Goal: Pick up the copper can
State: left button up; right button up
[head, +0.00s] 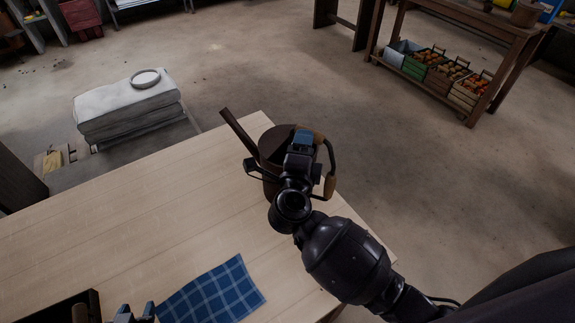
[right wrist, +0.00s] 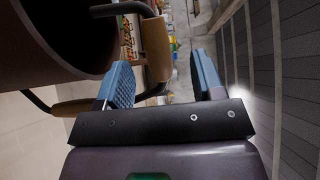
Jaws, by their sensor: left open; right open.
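The copper can (head: 271,150), a dark brown watering can with a long spout and a curved handle with tan grips, stands on the far right corner of the wooden table (head: 180,200). My right gripper (head: 303,140) is open above the can, beside its handle, and hides part of the can. In the right wrist view, the can's body (right wrist: 60,45) fills the upper left. A tan handle grip (right wrist: 156,50) shows between the two open blue fingers, beyond their tips; I cannot tell whether they touch. My left gripper (head: 134,314) is open at the bottom edge, mostly out of frame.
A blue checked cloth (head: 215,291) lies near the table's front. A dark wooden box (head: 60,308) sits at the lower left. The table's middle is clear. Beyond it are a grey-white stack (head: 130,105) and a shelf with produce crates (head: 425,65).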

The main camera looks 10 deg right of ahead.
jog(key=x, duration=0.4)
jog(key=shift+w+d+f+p, duration=0.15)
jog(key=shift+w+f+p, duration=0.05)
jog(key=shift+w+p, duration=0.2)
jog(key=shift+c, duration=0.2)
grip_shut()
jog(key=shift+r, duration=0.15)
